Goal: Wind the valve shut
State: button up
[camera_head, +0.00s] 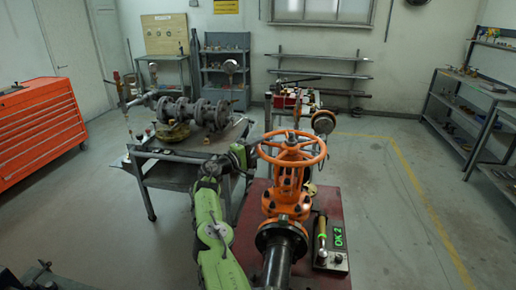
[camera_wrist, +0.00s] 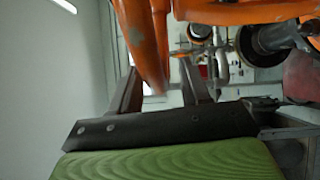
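The orange valve handwheel (camera_head: 292,148) sits on top of the orange gate valve (camera_head: 288,190), which stands upright on a dark red table. My gripper (camera_head: 252,152) is at the left side of the handwheel rim, and its fingers are small and partly hidden in the head view. In the wrist view my gripper (camera_wrist: 162,88) has its two dark fingers spread apart. Part of the orange handwheel (camera_wrist: 143,45) shows between them, with space visible to the right finger. I cannot tell whether the rim touches a finger.
A grey workbench (camera_head: 175,173) with a flanged pipe assembly (camera_head: 195,111) stands at the left. An orange drawer cabinet (camera_head: 40,128) is farther left. Floor at right is clear.

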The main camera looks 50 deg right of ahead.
jog(key=shift+s+r, duration=0.1)
jog(key=shift+s, duration=0.05)
jog(key=w+a+b, duration=0.1)
jog(key=w+a, duration=0.1)
jog(key=a, duration=1.3)
jog(key=shift+a+f+b, duration=0.3)
jog(key=shift+f, duration=0.15)
